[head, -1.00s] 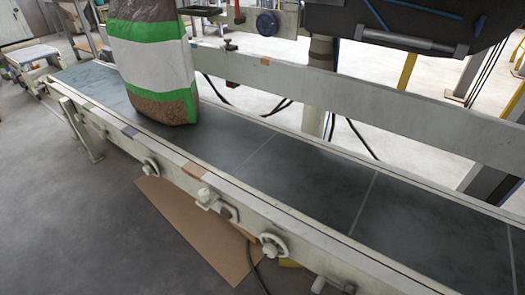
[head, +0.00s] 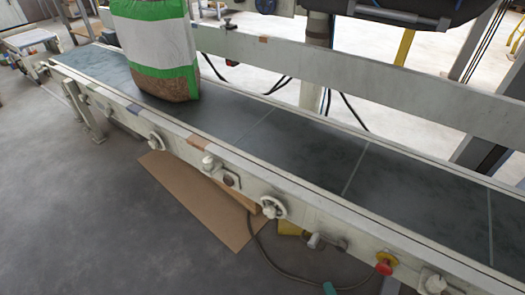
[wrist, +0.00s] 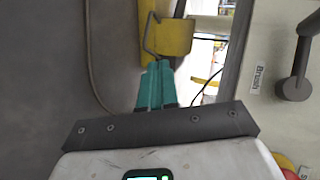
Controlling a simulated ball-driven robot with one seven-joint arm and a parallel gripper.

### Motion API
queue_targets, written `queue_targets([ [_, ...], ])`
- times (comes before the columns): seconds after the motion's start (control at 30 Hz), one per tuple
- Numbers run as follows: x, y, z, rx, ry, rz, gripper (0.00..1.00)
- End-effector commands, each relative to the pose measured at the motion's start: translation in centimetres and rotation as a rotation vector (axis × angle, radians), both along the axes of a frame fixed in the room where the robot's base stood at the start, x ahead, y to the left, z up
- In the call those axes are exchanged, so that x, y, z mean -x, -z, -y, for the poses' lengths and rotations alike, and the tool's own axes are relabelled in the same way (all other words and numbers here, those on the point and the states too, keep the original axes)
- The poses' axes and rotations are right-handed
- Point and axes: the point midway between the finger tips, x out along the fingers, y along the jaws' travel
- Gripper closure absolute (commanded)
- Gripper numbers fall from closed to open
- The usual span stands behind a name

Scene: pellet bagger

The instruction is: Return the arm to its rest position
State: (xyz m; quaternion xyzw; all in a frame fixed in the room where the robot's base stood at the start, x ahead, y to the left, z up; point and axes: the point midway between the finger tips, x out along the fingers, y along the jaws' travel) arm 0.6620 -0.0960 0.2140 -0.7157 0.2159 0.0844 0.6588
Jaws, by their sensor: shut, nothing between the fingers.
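My gripper (wrist: 157,88) shows in the wrist view with its teal fingers together and nothing between them. The fingers point toward a yellow part (wrist: 170,38) with a bent metal rod. I cannot tell from this view whether they touch it. In the head view only a small teal piece (head: 330,288) shows at the bottom edge, seemingly my fingertip, low in front of the conveyor. The rest of my arm is out of view there.
The conveyor (head: 265,155) crosses the head view, with a green and white bag (head: 165,50) upright on it. A red button (head: 385,264) and handwheel (head: 273,206) stick out from its near side. Cardboard (head: 195,195) lies on the floor. A lever (wrist: 294,85) beside a "Brush" label is at right.

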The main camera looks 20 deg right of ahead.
Motion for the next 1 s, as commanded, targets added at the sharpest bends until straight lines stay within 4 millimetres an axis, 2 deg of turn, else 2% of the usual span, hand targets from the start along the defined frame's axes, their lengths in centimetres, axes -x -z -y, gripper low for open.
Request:
queue_targets([
  [0.3, -1.4, -2.4, -3.0, 0.162, -0.308, -0.189, 1.0],
  [0.47, -0.7, -4.7, -4.5, 0.319, -0.555, -0.346, 1.0],
  [0.67, 2.2, -8.3, -4.8, 0.517, -0.848, -0.553, 1.0],
  [1.0, 9.3, -15.2, -2.9, 0.736, -1.222, -0.866, 1.0],
])
